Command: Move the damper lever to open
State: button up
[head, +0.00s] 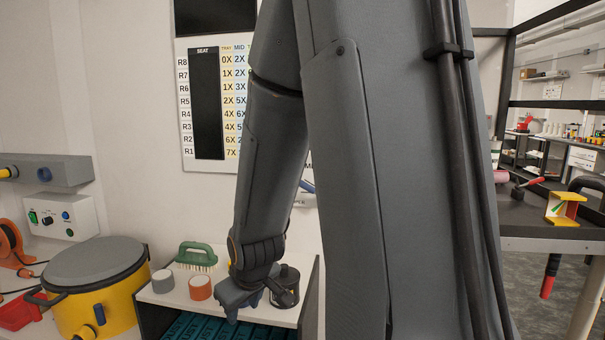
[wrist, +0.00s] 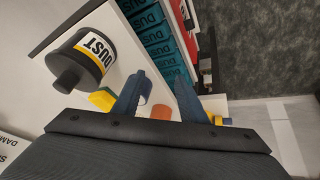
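My gripper (head: 240,302) hangs over the front of a white-topped shelf unit, beside a dark canister. In the wrist view its two blue fingers (wrist: 158,90) are spread apart with nothing gripped between them. I cannot make out the damper lever for certain in either view. Part of a white label (wrist: 12,148) reading "DAM" shows at the lower left of the wrist view; the rest is cut off. In the head view a small blue piece (head: 306,186) shows at the wall, partly behind my arm; I cannot tell what it belongs to.
The dark canister (wrist: 88,62) is labelled "DUST". Teal "DUST" boxes (head: 190,328) fill the shelf below. Grey and orange round pieces (head: 200,288) and a green-handled brush (head: 196,257) stand on top. A yellow pot (head: 105,295) is at left. My arm hides much of the wall.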

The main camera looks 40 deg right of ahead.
jog(key=w+d+r+t+h+p, duration=0.1)
jog(key=w+d+r, duration=0.1)
jog(key=d+r, duration=0.1)
jog(key=w+d+r+n+t+p, duration=0.1)
jog(key=w+d+r+t, duration=0.1)
jog(key=d, duration=0.3)
jog(key=w+d+r+n+t+h+p, duration=0.1)
jog(key=w+d+r+t+p, duration=0.1)
jog(key=d+r, duration=0.1)
jog(key=shift+w+d+r+h, duration=0.15)
jog(key=shift+w+d+r, duration=0.05)
jog(key=shift+r, duration=0.2)
jog(key=shift+w+d+r+h, duration=0.15)
jog(key=shift+d+r, duration=0.05)
jog(key=shift+r, duration=0.2)
jog(key=w+d+r+n+t+h, duration=0.1)
jog(key=d+r+t+h, duration=0.15)
jog(key=d+r, duration=0.35)
jog(key=n+t+h+p, duration=0.2)
jog(key=t, duration=0.1)
send_near(306, 188)
jog(key=x, duration=0.4)
jog(key=shift+s+d+r, duration=0.1)
jog(key=shift+r, duration=0.05)
jog(key=p+x, duration=0.2)
jog(key=x, duration=0.5)
jog(key=shift+w+p, duration=0.2)
jog(key=shift+p, duration=0.15)
grip_shut()
